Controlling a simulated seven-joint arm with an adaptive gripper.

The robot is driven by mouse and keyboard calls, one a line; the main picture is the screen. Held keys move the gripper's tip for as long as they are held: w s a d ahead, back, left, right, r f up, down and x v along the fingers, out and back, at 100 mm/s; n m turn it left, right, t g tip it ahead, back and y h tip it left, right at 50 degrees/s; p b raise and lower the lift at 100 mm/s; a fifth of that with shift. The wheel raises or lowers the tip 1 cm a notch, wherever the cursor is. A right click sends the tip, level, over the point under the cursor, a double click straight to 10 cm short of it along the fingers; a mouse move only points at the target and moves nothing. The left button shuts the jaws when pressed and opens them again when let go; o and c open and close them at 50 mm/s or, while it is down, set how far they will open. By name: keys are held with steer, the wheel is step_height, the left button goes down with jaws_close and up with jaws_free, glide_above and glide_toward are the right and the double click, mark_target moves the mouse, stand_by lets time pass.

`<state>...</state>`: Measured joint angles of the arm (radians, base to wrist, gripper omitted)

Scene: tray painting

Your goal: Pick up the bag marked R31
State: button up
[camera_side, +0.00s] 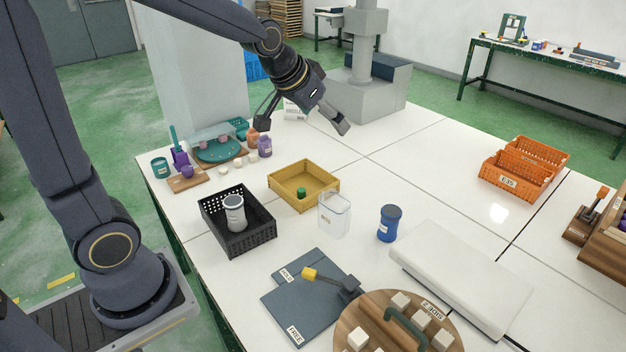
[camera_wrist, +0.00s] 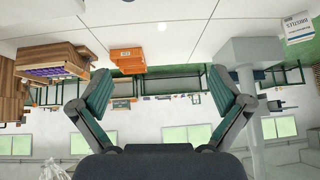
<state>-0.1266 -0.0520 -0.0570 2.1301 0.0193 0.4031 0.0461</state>
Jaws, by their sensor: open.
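I cannot make out a bag marked R31 in either view; no label that I can read says R31. My gripper (camera_side: 301,121) is raised above the far part of the white table, near the grey column. Its two fingers are spread wide, and the wrist view also shows my gripper (camera_wrist: 159,90) open with nothing between the fingers. The wrist camera looks out across the table towards the room, and its picture appears upside down.
A black crate (camera_side: 267,237) holds a grey-white jar. Near it are a yellow tray (camera_side: 330,184), a clear container (camera_side: 334,225) and a blue jar (camera_side: 389,223). Orange crates (camera_side: 540,164) stand right. A dark mat (camera_side: 322,318) and white slab (camera_side: 450,272) lie in front. The back-centre table is clear.

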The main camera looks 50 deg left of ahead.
steer(key=w+a+f+g, duration=0.1)
steer(key=w+a+f, duration=0.25)
steer(key=f, duration=0.55)
steer(key=n+g, duration=0.1)
steer(key=g, duration=0.1)
glide_toward(337, 204)
steer(key=d+f, duration=0.2)
steer(key=x, duration=0.5)
steer(key=shift+w+a+f, duration=0.15)
steer(key=shift+a+f, duration=0.1)
steer(key=shift+f, duration=0.05)
steer(key=c, duration=0.6)
steer(key=shift+r, duration=0.15)
